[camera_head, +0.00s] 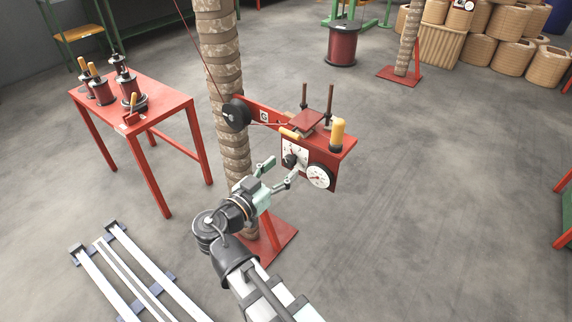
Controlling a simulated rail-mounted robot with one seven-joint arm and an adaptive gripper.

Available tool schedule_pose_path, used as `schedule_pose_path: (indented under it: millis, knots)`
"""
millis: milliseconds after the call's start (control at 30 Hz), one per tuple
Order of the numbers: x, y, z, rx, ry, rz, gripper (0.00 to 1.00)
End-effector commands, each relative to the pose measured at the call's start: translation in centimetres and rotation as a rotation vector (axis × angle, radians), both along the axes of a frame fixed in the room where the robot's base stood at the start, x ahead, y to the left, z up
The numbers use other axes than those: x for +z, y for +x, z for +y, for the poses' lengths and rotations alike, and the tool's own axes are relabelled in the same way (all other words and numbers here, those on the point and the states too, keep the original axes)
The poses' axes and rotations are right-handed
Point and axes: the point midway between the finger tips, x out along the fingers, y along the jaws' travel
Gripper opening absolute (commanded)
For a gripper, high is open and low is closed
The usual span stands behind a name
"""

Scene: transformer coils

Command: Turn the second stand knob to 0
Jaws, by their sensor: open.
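My gripper (281,172) is open, its two fingers spread just left of and below the stand's front panel. A black knob (290,160) sits on a white dial plate (301,150) on that panel. The fingers look close to the knob, but I cannot tell whether they touch it. The knob's pointer and the dial's numbers are too small to read. A round white gauge (318,176) is at the panel's lower right. The red stand (328,153) is fixed to a wrapped post (223,70).
The stand carries a yellow handle (338,134), upright rods (330,100) and a black pulley (236,114) with a red wire. A red table (165,103) with several coils stands at the left. My white rails are at lower left.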

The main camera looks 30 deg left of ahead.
Motion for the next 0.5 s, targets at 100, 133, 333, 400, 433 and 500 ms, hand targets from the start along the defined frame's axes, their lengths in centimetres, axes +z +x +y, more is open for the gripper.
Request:
schedule_pose_path:
  millis: [100, 133, 333, 400, 433, 500]
  knots:
    - [0.0, 1.5, 0.0, -0.002, 0.000, 0.000, 0.58]
    - [0.0, 1.7, 0.0, -0.001, 0.000, 0.000, 0.58]
    - [0.0, 2.6, -0.1, 0.000, 0.000, 0.000, 0.58]
    - [0.0, 2.6, -0.1, 0.000, 0.000, 0.000, 0.58]
    - [0.0, 2.6, -0.1, 0.000, 0.000, 0.000, 0.58]
    - [0.0, 2.6, -0.1, 0.000, 0.000, 0.000, 0.58]
